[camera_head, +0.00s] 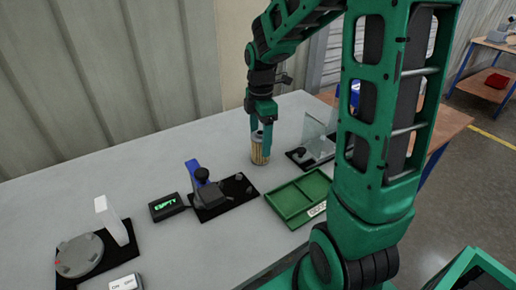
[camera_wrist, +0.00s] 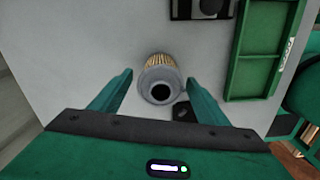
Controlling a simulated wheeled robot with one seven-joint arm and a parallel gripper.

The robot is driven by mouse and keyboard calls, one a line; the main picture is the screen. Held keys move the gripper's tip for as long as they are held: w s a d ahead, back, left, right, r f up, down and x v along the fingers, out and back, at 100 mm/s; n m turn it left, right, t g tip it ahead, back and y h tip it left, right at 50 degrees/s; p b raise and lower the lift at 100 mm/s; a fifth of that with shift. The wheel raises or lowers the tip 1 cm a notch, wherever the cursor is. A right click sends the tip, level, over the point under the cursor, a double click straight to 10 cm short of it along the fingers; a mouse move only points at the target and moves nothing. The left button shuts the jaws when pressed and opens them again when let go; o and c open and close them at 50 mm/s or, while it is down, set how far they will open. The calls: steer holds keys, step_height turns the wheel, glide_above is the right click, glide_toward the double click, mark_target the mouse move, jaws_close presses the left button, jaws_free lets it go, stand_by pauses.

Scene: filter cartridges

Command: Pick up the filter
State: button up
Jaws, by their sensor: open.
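The filter (camera_head: 260,154) is a short cylinder with tan pleated sides and a grey end cap, standing upright on the grey table. In the wrist view the filter (camera_wrist: 158,72) shows its cap with a dark round hole, between my fingertips. My gripper (camera_head: 262,133) points down over the filter, with its fingertips by the filter's upper part.
A green divided tray (camera_head: 291,204) lies to the front right. A black fixture with a blue lever (camera_head: 193,168) and a display reading EMPTY (camera_head: 166,206) stand left. A clear panel on a black base (camera_head: 318,137) stands close on the right. A round grey device (camera_head: 79,255) is far left.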

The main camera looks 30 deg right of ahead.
steer(key=shift+f, duration=1.2)
steer(key=c, duration=1.1)
steer(key=shift+r, duration=0.15)
